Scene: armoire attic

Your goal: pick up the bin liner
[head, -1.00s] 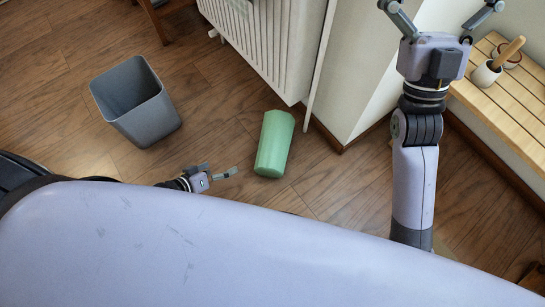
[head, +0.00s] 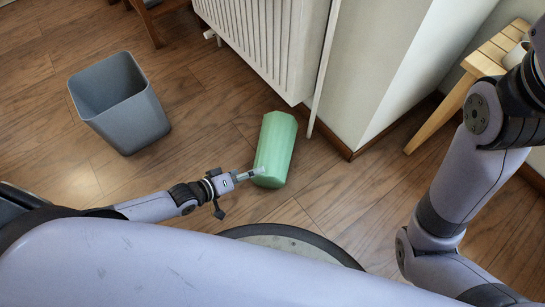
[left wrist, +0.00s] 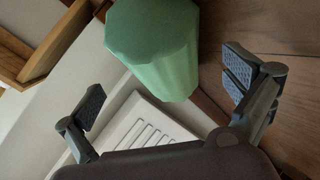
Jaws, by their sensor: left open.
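The bin liner, a green roll (head: 275,150), lies on the wooden floor close to the radiator's near end. In the left wrist view the green roll (left wrist: 155,45) shows at top centre, beyond and between my spread fingers. My left gripper (head: 240,190) is open at the roll's near left end, with one fingertip at or very close to it; I cannot tell whether they touch. The open fingers of this gripper also show in the left wrist view (left wrist: 164,88). Nothing is held between them. My right arm rises at the right edge of the head view, and its gripper is out of frame.
A grey open bin (head: 120,105) stands on the floor at left. A white radiator (head: 265,40) and a white wall corner (head: 375,70) are behind the roll. A slatted wooden bench (head: 480,60) is at upper right. The floor between bin and roll is clear.

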